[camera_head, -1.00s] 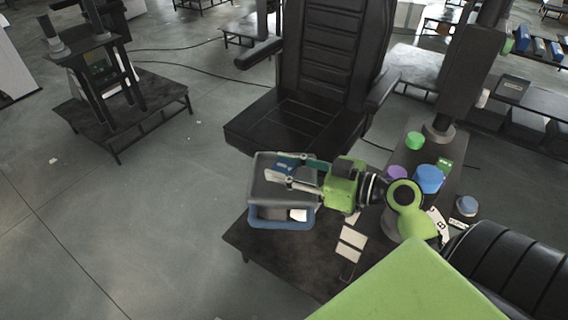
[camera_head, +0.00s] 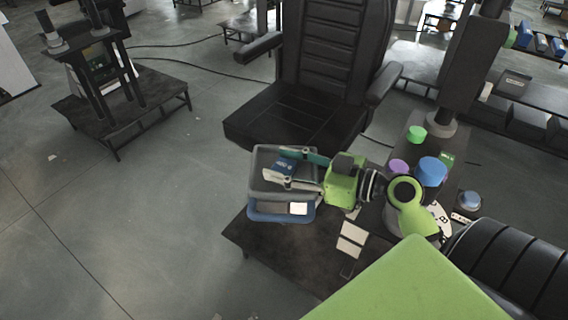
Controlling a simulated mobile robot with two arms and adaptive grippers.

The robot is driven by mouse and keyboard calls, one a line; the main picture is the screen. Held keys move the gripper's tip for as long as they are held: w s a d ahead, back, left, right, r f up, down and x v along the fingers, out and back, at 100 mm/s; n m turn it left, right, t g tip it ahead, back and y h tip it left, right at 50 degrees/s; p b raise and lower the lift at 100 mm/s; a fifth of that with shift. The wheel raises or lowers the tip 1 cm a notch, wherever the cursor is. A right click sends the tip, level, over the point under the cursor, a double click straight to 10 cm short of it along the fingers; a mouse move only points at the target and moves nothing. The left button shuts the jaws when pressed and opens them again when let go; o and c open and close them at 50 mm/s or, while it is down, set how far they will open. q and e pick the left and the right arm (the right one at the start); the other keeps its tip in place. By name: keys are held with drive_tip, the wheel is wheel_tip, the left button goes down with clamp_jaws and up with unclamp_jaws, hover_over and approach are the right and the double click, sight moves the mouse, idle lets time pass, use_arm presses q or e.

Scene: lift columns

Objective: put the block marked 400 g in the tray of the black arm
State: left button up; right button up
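A small dark blue block with pale marking (camera_head: 283,167) shows between the fingers, over or in the tray. I cannot tell whether the fingers touch it, and the marking is too small to read. The tray's floor is mostly hidden by the gripper. My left gripper is not in view.
Right of my gripper, a dark table holds a green round piece (camera_head: 416,133), a purple one (camera_head: 398,166), a blue one (camera_head: 431,172) and pale cards (camera_head: 351,239). A black chair (camera_head: 290,115) stands behind the tray.

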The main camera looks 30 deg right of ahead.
drive_tip(key=shift+r, duration=0.1)
drive_tip(key=shift+r+p, duration=0.45)
drive_tip(key=shift+p, duration=0.15)
drive_tip(key=shift+r+p, duration=0.4)
drive_tip(key=shift+p, duration=0.1)
drive_tip(key=shift+s+d+f+b, duration=0.55)
drive_tip(key=shift+s+b, duration=0.2)
drive_tip(key=shift+b, duration=0.2)
drive_tip(key=b+v, duration=0.3)
drive_tip(key=v, duration=0.7)
drive_tip(key=shift+r, duration=0.35)
drive_tip(key=shift+s, duration=0.1)
